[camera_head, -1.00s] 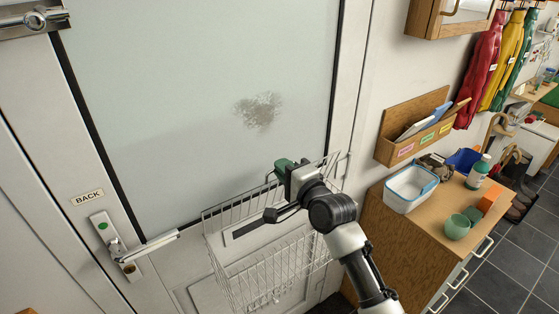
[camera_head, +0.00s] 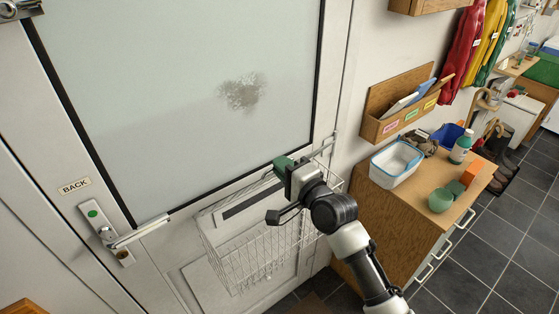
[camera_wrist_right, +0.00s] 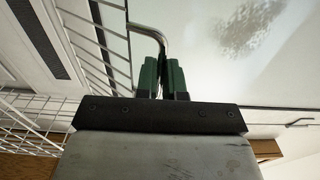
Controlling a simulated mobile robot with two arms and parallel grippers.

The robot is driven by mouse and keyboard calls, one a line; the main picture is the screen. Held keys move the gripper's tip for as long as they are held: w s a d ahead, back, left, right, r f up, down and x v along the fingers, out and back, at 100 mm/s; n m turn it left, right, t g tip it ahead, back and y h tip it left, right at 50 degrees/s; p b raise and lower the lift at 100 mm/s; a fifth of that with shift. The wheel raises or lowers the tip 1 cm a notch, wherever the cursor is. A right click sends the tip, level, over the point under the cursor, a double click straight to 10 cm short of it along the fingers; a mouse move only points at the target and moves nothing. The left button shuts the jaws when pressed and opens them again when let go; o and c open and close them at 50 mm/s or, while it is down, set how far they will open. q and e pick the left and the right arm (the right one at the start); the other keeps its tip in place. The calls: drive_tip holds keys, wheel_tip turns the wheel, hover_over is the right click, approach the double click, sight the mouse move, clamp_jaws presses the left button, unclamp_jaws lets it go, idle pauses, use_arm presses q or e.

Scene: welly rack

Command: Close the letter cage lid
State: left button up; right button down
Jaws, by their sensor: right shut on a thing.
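The wire letter cage (camera_head: 262,258) hangs on the white door below the frosted glass, around the dark letter slot (camera_head: 247,200). My right gripper (camera_head: 284,163) is at the top of the cage, near its right end. In the right wrist view its green-padded fingers (camera_wrist_right: 161,78) are shut on a bent metal rod, which looks like the handle of the wire lid (camera_wrist_right: 100,42). The lid's bars run beside the fingers there. In the head view my gripper and wrist hide part of the lid, and its exact angle is hard to tell. My left gripper is out of view.
A wall letter rack (camera_head: 385,127) hangs above. The door handle (camera_head: 140,231) is left of the cage.

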drive_tip(key=s+d+f+b, duration=0.2)
drive_tip(key=s+f+b, duration=0.1)
drive_tip(key=f, duration=0.3)
drive_tip(key=s+d+f+b, duration=0.2)
drive_tip(key=s+f+b, duration=0.1)
drive_tip(key=f, duration=0.4)
drive_tip(key=shift+s+d+f+b, duration=0.15)
drive_tip(key=shift+d+f+b, duration=0.1)
drive_tip(key=shift+b, duration=0.45)
drive_tip(key=c, duration=1.2)
unclamp_jaws()
drive_tip(key=shift+c, duration=0.2)
drive_tip(key=v, duration=0.9)
drive_tip(key=shift+p, duration=0.35)
